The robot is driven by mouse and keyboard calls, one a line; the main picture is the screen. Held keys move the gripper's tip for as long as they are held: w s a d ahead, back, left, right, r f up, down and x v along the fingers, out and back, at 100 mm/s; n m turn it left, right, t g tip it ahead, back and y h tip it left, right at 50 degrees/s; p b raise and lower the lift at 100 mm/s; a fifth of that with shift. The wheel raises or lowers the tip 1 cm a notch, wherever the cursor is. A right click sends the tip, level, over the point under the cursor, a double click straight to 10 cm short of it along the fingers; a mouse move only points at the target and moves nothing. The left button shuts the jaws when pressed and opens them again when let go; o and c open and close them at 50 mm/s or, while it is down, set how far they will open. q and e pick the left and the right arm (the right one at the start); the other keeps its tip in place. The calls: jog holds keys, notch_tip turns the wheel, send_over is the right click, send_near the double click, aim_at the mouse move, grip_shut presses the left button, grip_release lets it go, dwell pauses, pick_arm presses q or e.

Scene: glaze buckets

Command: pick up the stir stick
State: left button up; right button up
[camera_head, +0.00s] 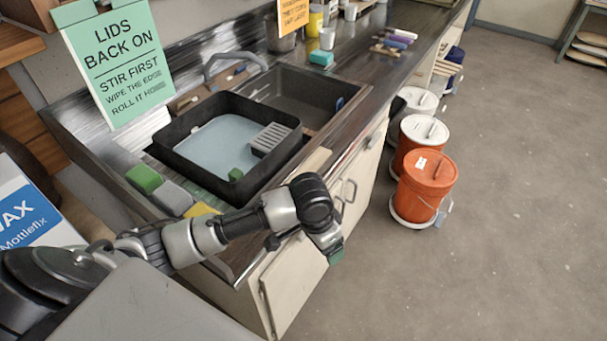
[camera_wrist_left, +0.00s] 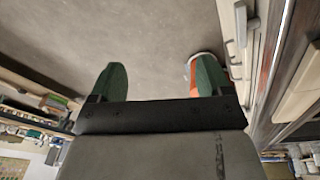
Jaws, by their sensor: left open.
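My left gripper (camera_head: 335,256) hangs in front of the sink counter, past its front edge, with its green fingertips pointing down. In the left wrist view the gripper (camera_wrist_left: 160,80) is open, with bare floor between its two green fingers. I cannot make out the stir stick for sure. A pale, flat wooden piece (camera_head: 313,162) lies at the counter's front edge beside the basin, partly behind my left arm; it may be the stick. My right gripper is not in view.
Lidded buckets stand along the cabinet: an orange one (camera_head: 424,188), a white-lidded one (camera_head: 420,132) and a grey-lidded one (camera_head: 416,100). A black basin (camera_head: 272,185) of water sits at the sink. Sponges (camera_head: 145,178) lie left of it. The floor (camera_head: 510,220) at right is clear.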

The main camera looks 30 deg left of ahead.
aim_at(303, 175)
pick_arm(q)
jog(key=w+a+r+n+g+y, duration=0.1)
jog(key=w+a+r+n, duration=0.1)
jog(key=w+a+r, duration=0.45)
jog(key=w+a+r+n+y, duration=0.1)
jog(key=w+a+r+n, duration=0.2)
jog(key=a, duration=0.6)
jog(key=f, duration=0.4)
jog(key=f+p, duration=0.1)
jog(key=f, duration=0.1)
jog(key=shift+w+d, duration=0.15)
jog(key=shift+w, duration=0.2)
jog(key=f, duration=0.1)
jog(key=f+p, duration=0.1)
jog(key=f, duration=0.3)
jog(key=shift+w+a+p, duration=0.25)
jog(key=shift+a+p, duration=0.05)
jog(key=shift+a, duration=0.05)
jog(key=shift+f, duration=0.25)
jog(key=c, duration=1.1)
jog(key=shift+c, duration=0.5)
jog(key=shift+r, duration=0.15)
